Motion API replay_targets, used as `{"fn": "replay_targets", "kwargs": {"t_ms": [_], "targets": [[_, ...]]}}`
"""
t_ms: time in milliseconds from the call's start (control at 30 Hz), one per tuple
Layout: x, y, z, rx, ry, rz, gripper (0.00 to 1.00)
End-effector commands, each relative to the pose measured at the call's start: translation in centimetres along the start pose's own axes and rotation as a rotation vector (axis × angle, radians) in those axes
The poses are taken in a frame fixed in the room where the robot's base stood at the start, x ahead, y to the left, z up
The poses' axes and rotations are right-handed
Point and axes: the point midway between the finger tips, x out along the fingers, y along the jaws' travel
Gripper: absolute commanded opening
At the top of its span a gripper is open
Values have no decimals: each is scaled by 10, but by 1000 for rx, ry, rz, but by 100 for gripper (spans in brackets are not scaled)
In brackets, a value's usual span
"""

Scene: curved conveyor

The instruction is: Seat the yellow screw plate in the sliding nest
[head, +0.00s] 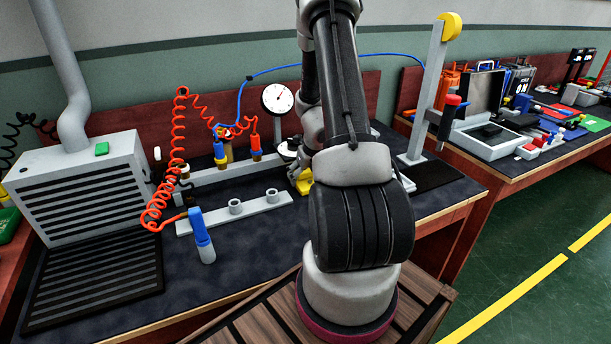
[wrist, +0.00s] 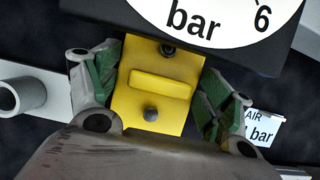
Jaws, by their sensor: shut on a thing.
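The yellow screw plate (wrist: 133,103) lies between the two green-padded fingers of my gripper (wrist: 160,76) in the wrist view. The gripper is shut on it. The plate has a raised bar across its middle and a dark round screw head near each end. In the head view, part of the yellow plate (head: 304,182) shows just left of my forearm, low over the bench. My arm hides most of the gripper there. I cannot make out the sliding nest in either view.
A dial gauge (head: 278,98) stands behind the plate; its white face (wrist: 225,12) fills the top of the wrist view. A grey rail with short tubes (head: 236,212) lies left. A blue air tool (head: 201,236) stands nearer. A grey column stand (head: 421,110) is right.

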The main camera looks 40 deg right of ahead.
Motion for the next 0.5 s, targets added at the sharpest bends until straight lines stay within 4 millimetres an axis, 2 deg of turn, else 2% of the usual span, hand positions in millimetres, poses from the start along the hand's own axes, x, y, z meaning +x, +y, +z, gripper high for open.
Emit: {"fn": "replay_targets", "kwargs": {"t_ms": [333,367,467,500], "targets": [[3,0,-1,0,0,0,50],[3,0,-1,1,-1,0,82],[3,0,-1,0,-1,0,100],[3,0,-1,0,-1,0,100]]}}
